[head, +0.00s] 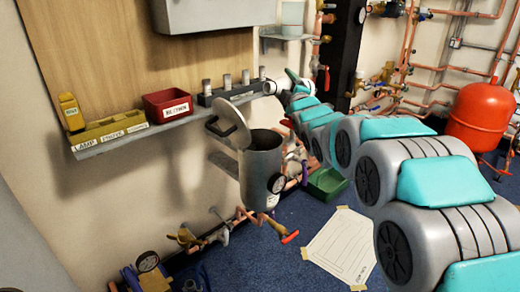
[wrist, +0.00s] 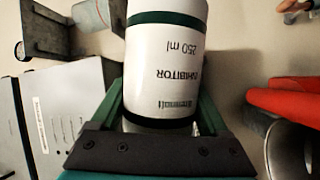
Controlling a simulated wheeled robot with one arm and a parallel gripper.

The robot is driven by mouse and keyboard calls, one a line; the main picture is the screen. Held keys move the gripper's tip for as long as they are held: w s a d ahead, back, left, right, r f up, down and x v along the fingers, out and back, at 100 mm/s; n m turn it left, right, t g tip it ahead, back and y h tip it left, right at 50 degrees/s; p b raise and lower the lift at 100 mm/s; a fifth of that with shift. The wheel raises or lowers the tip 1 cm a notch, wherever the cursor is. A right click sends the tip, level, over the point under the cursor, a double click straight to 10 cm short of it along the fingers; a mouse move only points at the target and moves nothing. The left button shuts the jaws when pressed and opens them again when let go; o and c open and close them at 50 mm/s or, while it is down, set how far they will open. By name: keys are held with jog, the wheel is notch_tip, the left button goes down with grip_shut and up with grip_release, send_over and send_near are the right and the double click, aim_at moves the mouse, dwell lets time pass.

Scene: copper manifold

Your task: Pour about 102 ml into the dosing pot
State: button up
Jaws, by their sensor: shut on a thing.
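My gripper (wrist: 160,115) is shut on a white inhibitor bottle (wrist: 166,60), with one green finger on each side. The bottle has dark green bands and reads "250 ml"; its print is upside down in the wrist view. In the head view the bottle (head: 272,88) shows small and partly hidden by my arm, at about shelf height. The dosing pot (head: 260,170) is a grey cylinder with a dark open mouth, a round gauge and its lid (head: 232,122) swung up to the left. The gripper end is above the pot in the picture. No liquid is visible.
A small upper shelf (head: 287,37) carries a pale cup (head: 292,17). Copper pipes and a red vessel (head: 480,115) stand right. A green tray (head: 326,182) lies beyond the pot.

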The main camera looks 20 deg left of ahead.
jog(key=shift+s+a+r+n+b, duration=0.15)
jog(key=shift+s+n+b, duration=0.1)
jog(key=shift+n+b, duration=0.25)
jog(key=shift+b, duration=0.4)
jog(key=shift+s+n+y+b, duration=0.15)
jog(key=shift+n+y+b, duration=0.65)
jog(key=shift+n+b, duration=0.95)
jog(key=shift+w+d+b, duration=0.4)
jog(key=shift+w+b, duration=0.15)
jog(key=shift+b, duration=0.3)
jog(key=shift+w+d+r+n+y+b, duration=0.2)
jog(key=shift+w+n+y+b, duration=0.15)
jog(key=shift+w, duration=0.25)
jog(key=shift+a+r+n+y+b, duration=0.1)
jog(key=shift+r+n+y+b, duration=0.3)
jog(key=shift+n+b, duration=0.35)
jog(key=shift+s+a+n, duration=0.1)
jog(key=shift+s+n, duration=0.05)
jog(key=shift+n, duration=0.2)
